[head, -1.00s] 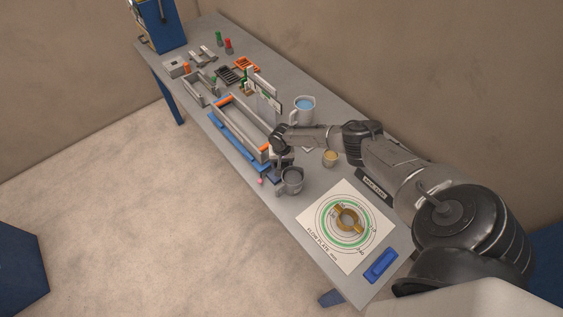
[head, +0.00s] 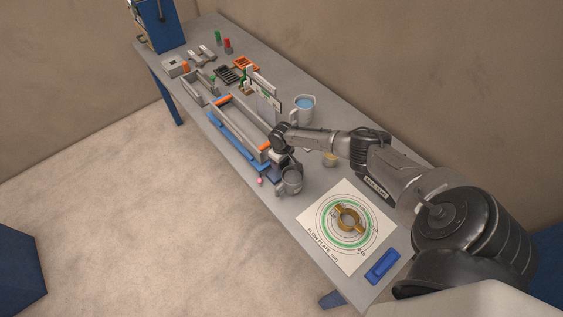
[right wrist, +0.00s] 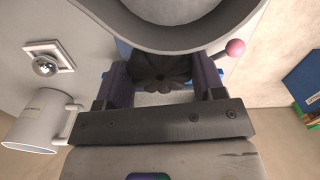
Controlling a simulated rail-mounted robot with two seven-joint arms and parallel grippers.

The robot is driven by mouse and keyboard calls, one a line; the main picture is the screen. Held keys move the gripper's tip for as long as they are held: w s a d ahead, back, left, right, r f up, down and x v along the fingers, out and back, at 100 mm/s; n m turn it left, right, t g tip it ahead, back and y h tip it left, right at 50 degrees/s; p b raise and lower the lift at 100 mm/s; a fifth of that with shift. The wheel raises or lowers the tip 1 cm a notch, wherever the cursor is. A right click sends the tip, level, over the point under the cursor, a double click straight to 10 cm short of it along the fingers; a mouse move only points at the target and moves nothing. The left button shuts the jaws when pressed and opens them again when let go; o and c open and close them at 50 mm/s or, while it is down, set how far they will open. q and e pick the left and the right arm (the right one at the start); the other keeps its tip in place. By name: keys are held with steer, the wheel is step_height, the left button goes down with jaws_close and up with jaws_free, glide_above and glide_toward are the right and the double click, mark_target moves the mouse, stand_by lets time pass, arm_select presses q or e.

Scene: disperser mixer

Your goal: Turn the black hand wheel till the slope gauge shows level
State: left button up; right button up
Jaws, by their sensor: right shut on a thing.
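The black hand wheel (right wrist: 160,68) shows in the right wrist view as a dark lobed knob below a grey rounded body. My right gripper (right wrist: 163,80) has one finger on each side of the wheel and is shut on it. In the head view my right gripper (head: 281,163) is at the near end of the long grey trough (head: 243,128) on its blue base, and it hides the wheel. My left gripper is not in view.
A grey cup (head: 291,182) stands close to my right gripper. A pink ball (right wrist: 235,47) sticks out near one finger. The flow plate sheet (head: 319,244) lies at the near end.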

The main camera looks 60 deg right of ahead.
steer(key=shift+n, duration=1.1)
steer(key=o, duration=0.9)
steer(key=shift+r, duration=0.1)
